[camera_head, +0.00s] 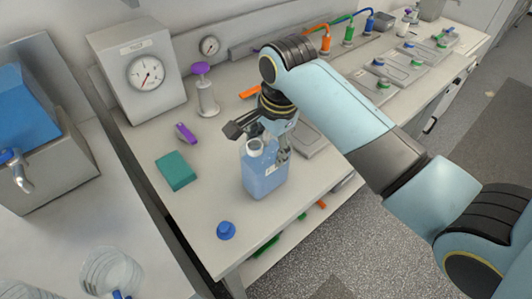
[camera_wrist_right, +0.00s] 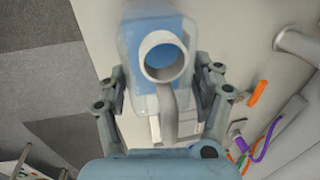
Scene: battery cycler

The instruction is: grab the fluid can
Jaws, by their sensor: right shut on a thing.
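The fluid can (camera_head: 264,175) is a translucent blue container with a white open neck, upright at the near part of the bench. My right gripper (camera_head: 262,142) is at its upper part, with a finger on either side, shut on it. In the right wrist view the can (camera_wrist_right: 160,85) fills the middle, its round neck facing the camera, and the fingers of my right gripper (camera_wrist_right: 163,95) flank its handle. A blue cap (camera_head: 226,230) lies on the bench in front of the can. My left gripper does not show.
A teal block (camera_head: 175,170) and a purple clip (camera_head: 186,133) lie left of the can. A gauge box (camera_head: 140,75) and a purple-topped stand (camera_head: 206,96) are behind. Flat grey devices (camera_head: 402,66) line the bench to the right. The bench's near edge is close to the can.

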